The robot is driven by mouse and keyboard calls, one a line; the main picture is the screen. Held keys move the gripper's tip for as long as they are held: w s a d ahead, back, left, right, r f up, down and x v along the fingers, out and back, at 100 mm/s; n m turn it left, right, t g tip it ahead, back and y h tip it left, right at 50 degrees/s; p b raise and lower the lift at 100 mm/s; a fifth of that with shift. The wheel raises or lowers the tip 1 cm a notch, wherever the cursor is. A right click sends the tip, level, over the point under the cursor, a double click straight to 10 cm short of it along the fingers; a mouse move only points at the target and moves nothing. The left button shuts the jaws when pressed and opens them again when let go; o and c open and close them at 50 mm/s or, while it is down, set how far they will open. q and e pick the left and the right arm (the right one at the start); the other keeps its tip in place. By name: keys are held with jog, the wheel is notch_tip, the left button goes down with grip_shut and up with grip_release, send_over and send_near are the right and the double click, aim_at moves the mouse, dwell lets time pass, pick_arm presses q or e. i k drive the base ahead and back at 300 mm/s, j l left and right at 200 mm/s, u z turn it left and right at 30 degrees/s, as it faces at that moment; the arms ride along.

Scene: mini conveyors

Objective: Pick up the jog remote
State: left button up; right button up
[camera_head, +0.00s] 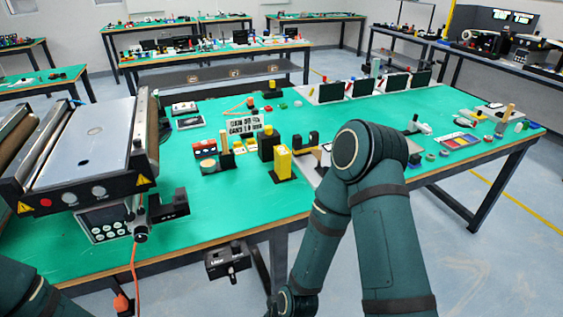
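A small black box with pale lettering and a knob (228,260) shows below the front edge of the near table, left of my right forearm. It may be the jog remote, but its lettering is too small to read surely. A thin dark curved piece (262,270) is close to its right side; I cannot tell what it belongs to. My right arm bends at the elbow over the table's front edge, and its forearm runs down to the bottom of the view. Only part of my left arm shows at the bottom left corner.
The green near table (240,205) holds a roller conveyor unit (85,145) at left, with a button panel (103,224) and black bracket (168,205) at its front. A yellow block (283,164) stands mid-table among small parts. An orange cable (134,270) hangs over the front edge.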

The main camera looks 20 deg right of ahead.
aim_at(283, 163)
jog(key=i+l, duration=0.1)
jog(key=l, duration=0.8)
jog(key=i+l+z, duration=0.1)
jog(key=l, duration=0.35)
jog(key=i+l, duration=0.15)
jog(key=l, duration=0.3)
